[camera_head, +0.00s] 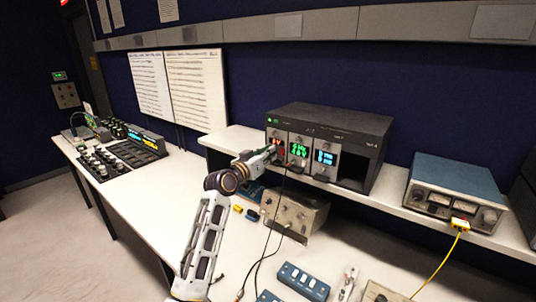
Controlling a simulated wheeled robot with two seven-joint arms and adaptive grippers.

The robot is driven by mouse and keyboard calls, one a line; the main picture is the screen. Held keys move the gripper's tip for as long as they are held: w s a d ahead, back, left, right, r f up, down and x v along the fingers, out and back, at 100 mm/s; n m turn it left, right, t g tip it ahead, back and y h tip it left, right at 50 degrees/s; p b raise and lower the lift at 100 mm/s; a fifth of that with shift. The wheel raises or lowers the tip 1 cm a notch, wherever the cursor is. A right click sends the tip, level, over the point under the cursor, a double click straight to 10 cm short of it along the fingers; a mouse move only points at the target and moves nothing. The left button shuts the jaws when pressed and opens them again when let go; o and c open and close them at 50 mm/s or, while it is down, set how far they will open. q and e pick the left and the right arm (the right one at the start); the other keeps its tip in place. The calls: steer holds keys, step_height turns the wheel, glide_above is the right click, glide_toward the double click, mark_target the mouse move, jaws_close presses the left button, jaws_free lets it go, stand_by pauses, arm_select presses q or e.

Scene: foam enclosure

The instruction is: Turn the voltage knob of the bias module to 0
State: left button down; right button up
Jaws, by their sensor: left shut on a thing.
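A dark rack unit (345,127) on the raised shelf holds three front modules with lit displays. The left module (277,136) has a red display, the middle one (298,150) a green one and the right one (325,157) a blue one. Labels are too small to read, so I cannot tell by name which is the bias module. My left gripper (277,156) is at the lower front of the left module, shut on what appears to be its knob. The fingers hide the knob, and its setting cannot be seen. My right gripper is out of view.
A blue-topped instrument (455,188) with a yellow cable stands right on the shelf (388,197). Below the shelf are a beige box (295,211) with black cables and a blue box (303,281).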

arm_select(q)
steer(key=c, duration=1.7)
jaws_free()
steer(key=v, duration=1.2)
